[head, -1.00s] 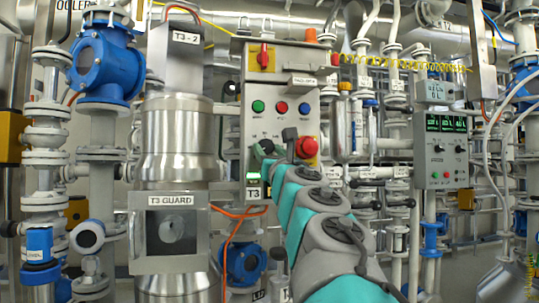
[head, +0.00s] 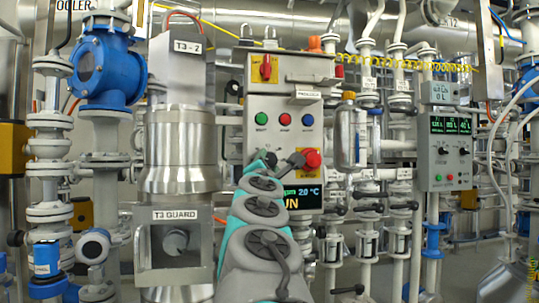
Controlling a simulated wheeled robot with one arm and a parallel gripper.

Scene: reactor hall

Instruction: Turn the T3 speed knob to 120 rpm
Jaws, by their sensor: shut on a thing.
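The T3 control box (head: 235,110) hangs in the middle of the head view, with a red rotary switch on top and green, red and blue buttons below. My arm reaches up to the lower part of its face. My gripper (head: 268,158) is at the panel, left of the red emergency button (head: 312,159), shut on the T3 speed knob. The knob itself is mostly hidden by the gripper and arm. The T3 display (head: 306,196) shows partly below right; "pm", "20 °C" and "UN" are readable, the speed figure is covered.
The T3 mixer column with its metal guard (head: 148,250) stands left of my arm. A smaller grey box with green screens (head: 450,125) is at the right. Pipes and valves (head: 398,205) stand right of the panel.

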